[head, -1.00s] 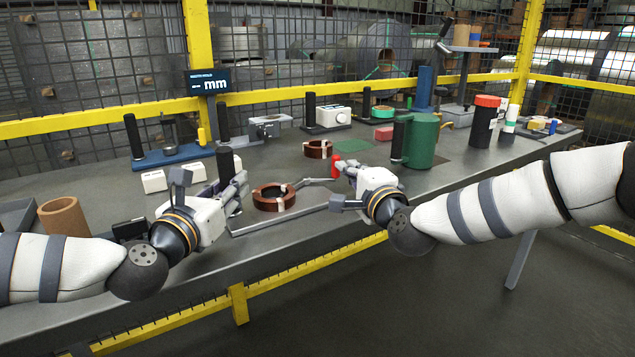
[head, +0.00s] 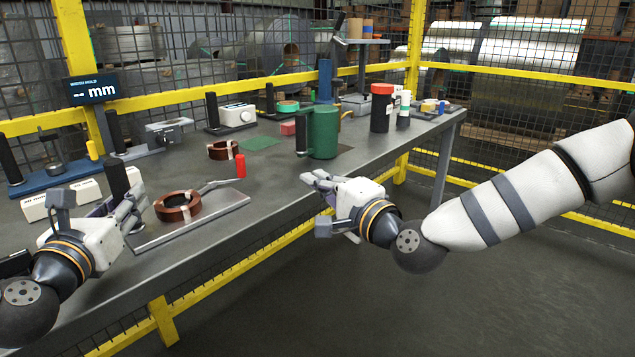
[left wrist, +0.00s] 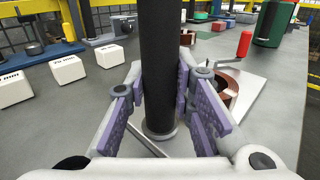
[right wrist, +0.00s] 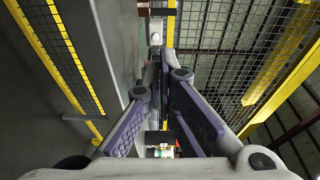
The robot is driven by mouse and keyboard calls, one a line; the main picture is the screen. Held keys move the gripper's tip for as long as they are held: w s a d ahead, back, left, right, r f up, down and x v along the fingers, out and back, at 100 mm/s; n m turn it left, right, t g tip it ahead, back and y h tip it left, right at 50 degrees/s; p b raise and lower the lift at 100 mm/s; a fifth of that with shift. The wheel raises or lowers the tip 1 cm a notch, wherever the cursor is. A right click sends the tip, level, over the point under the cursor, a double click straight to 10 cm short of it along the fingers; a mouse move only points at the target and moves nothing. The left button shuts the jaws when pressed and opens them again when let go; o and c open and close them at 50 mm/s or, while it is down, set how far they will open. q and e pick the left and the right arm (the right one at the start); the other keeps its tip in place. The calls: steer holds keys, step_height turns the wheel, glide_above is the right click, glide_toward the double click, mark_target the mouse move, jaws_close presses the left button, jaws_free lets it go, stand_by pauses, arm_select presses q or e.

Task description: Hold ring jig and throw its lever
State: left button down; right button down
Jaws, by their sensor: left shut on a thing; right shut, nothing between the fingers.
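The ring jig's grey base plate (head: 200,222) lies at the table's front edge. A copper ring (head: 178,207) sits on it. The lever (head: 212,186) runs from beside the ring toward the right, with an upright red knob (head: 240,165) at its far end. My left gripper (head: 130,208) is shut on the black upright post (head: 117,178) at the jig's left. In the left wrist view the purple-padded fingers flank the black post (left wrist: 160,65) low down, near its foot. My right gripper (head: 315,185) is shut and empty, off the table's front edge, apart from the knob.
White blocks (head: 85,190) lie left of the post. The display (head: 92,88) shows dashes and "mm". The floor at the right front is clear.

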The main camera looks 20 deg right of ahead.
arm_select(q)
steer(key=shift+f, duration=0.25)
arm_select(e)
steer(key=shift+f, duration=0.1)
steer(key=v, duration=1.2)
arm_select(q)
steer(key=c, duration=1.1)
jaws_free()
steer(key=shift+r, duration=0.15)
steer(key=o, duration=0.6)
